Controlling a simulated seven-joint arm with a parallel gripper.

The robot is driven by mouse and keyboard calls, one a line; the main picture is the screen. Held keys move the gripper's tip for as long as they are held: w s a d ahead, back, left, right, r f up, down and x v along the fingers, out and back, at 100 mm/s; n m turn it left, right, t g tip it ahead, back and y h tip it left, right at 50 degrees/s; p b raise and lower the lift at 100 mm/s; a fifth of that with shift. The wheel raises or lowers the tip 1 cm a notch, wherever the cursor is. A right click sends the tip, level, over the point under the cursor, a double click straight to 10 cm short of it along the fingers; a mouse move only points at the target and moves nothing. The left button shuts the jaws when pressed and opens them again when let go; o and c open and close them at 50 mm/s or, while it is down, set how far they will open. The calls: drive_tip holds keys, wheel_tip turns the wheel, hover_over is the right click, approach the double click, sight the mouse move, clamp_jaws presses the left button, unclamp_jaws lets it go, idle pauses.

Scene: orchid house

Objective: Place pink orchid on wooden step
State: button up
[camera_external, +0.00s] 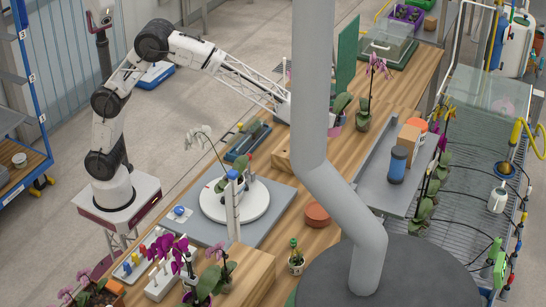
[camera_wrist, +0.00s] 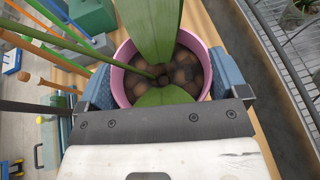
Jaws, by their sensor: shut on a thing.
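In the wrist view my gripper (camera_wrist: 163,82) has its blue fingers on opposite sides of a pink pot (camera_wrist: 122,88), shut on it. The pot holds bark, broad green leaves (camera_wrist: 152,30) and a stem leaning up-left. In the external view the pink pot (camera_external: 336,130) and its leaves (camera_external: 341,103) show just right of the grey pole, which hides my gripper; I cannot make out its bloom clearly.
A potted magenta orchid (camera_external: 362,122) stands close right of the held pot. A white orchid stands on a round white turntable (camera_external: 260,207). A grey shelf (camera_external: 372,185) carries a blue bottle and boxes. A second wooden block (camera_external: 255,270) and more magenta orchids are at the front.

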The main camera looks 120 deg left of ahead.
wheel_tip(320, 180, up, 4)
drive_tip(key=shift+r, duration=0.1)
drive_tip(key=w+d+m+t+h, duration=0.1)
drive_tip(key=w+d+m+t, duration=0.15)
drive_tip(key=d, duration=2.25)
drive_tip(key=w+d+m+t+h, duration=0.1)
drive_tip(key=w+d+m+t, duration=0.15)
drive_tip(key=d, duration=2.15)
drive_tip(key=s+d+m+t+h, duration=0.1)
drive_tip(key=s+d, duration=0.2)
drive_tip(key=d, duration=0.5)
drive_tip(key=s+d+m+t+h, duration=0.1)
drive_tip(key=s+d, duration=0.1)
drive_tip(key=d, duration=0.6)
drive_tip(key=shift+s+d+f, duration=0.1)
drive_tip(key=shift+d+f, duration=0.05)
drive_tip(key=shift+f, duration=1.2)
drive_tip(key=shift+s+d+f, duration=0.1)
drive_tip(key=shift+f, duration=1.25)
drive_tip(key=shift+f, duration=0.1)
drive_tip(key=shift+f, duration=2.4)
